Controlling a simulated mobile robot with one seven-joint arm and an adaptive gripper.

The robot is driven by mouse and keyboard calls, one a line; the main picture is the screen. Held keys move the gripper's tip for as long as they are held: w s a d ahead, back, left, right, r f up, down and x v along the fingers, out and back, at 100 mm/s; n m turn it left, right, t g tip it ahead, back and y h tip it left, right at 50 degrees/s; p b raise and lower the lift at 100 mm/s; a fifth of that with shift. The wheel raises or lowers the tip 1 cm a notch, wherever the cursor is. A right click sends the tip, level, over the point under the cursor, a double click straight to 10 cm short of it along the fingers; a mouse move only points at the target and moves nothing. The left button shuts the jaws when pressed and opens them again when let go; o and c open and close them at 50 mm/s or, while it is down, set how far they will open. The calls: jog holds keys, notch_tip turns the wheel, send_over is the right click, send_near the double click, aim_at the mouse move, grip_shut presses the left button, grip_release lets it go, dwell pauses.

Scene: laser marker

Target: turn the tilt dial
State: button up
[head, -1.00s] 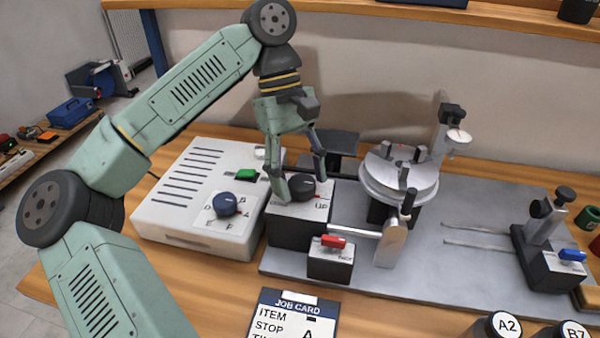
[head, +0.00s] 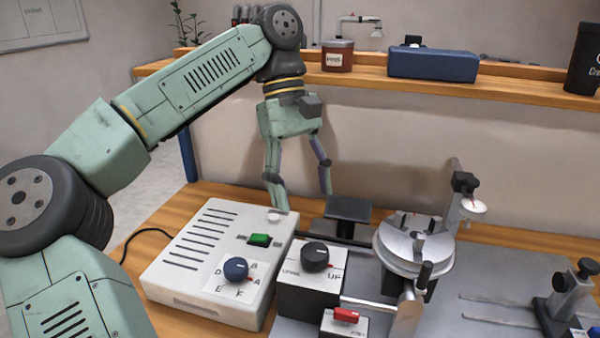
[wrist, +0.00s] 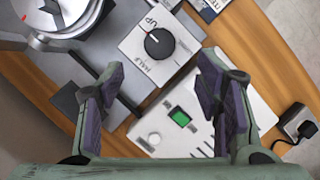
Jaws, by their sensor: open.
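The tilt dial (head: 315,256) is a round black knob on top of a black box with a pale top plate marked UP at the right. In the wrist view the dial (wrist: 158,43) shows a red mark on its UP side, and the plate also reads HALF. My gripper (head: 303,197) is open and empty, raised above and behind the dial in the head view, clear of it. In the wrist view my gripper's fingers (wrist: 160,102) are spread wide, with the dial beyond them near the top. Nothing hides the knob.
A white control unit (head: 210,240) with a green button (head: 260,239) and blue dial (head: 236,269) stands left of the box. A round metal chuck (head: 412,245) stands to its right. A red switch (head: 346,315) sits in front. A wooden shelf (head: 440,90) runs behind.

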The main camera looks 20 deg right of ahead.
jog(key=shift+v, duration=1.1)
notch_tip(320, 180, up, 7)
jog(key=p, duration=0.7)
jog(key=shift+p, duration=0.4)
